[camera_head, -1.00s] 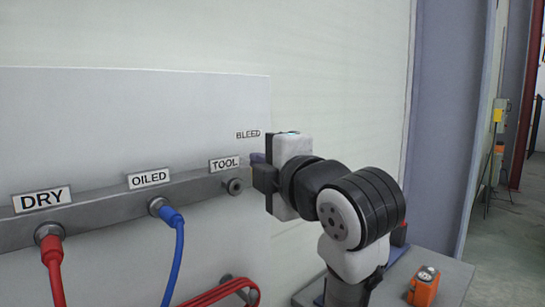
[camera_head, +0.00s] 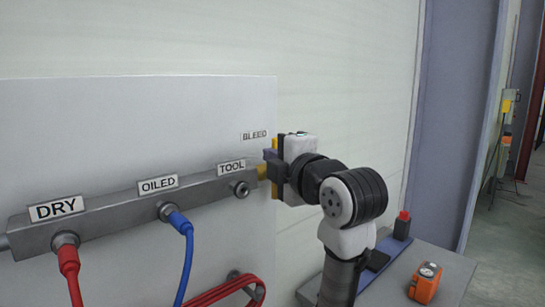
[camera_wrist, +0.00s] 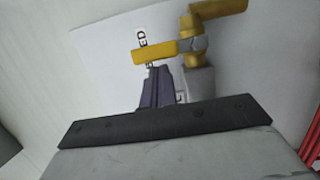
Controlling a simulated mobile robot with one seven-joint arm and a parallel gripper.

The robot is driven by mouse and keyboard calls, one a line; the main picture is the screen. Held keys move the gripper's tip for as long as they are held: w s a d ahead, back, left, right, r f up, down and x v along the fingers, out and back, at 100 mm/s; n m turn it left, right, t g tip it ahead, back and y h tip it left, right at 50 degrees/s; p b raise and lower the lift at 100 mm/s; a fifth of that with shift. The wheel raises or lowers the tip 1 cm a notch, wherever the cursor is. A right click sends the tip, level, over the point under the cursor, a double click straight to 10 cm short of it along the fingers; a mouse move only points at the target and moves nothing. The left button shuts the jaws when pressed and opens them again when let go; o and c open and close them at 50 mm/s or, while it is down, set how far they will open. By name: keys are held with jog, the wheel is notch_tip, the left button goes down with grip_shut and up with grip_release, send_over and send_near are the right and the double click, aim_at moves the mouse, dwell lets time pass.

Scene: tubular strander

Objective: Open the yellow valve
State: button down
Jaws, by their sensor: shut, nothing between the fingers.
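The yellow valve (camera_wrist: 196,46) shows in the wrist view at the end of the grey manifold, with a yellow lever (camera_wrist: 155,52) pointing left and another yellow piece (camera_wrist: 218,8) at the top. In the head view only a bit of yellow (camera_head: 263,172) shows at the bar's right end; my gripper hides most of the valve. My gripper (camera_head: 270,162) is at that end, below the BLEED label. In the wrist view its dark fingers (camera_wrist: 157,88) are shut with nothing between them, just below the lever. I cannot tell whether they touch it.
The manifold (camera_head: 120,212) on a white panel (camera_head: 130,120) carries DRY, OILED and TOOL ports. A red hose (camera_head: 70,272) and a blue hose (camera_head: 188,250) hang from it. An orange device (camera_head: 426,280) sits on a grey surface at lower right.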

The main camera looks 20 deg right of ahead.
jog(key=shift+w+d+r+b, duration=0.15)
jog(key=shift+d+r+b, duration=0.05)
jog(key=shift+d+b, duration=0.2)
dwell(0.4)
jog(key=w+d+f+m+g+b, duration=0.1)
jog(key=w+d+f+m+b, duration=0.1)
jog(key=d+m, duration=0.2)
jog(key=d, duration=0.3)
jog(key=shift+w+f+b, duration=0.2)
jog(key=shift+f+b, duration=0.05)
jog(key=shift+b, duration=0.15)
dwell(0.7)
dwell(0.3)
dwell(0.4)
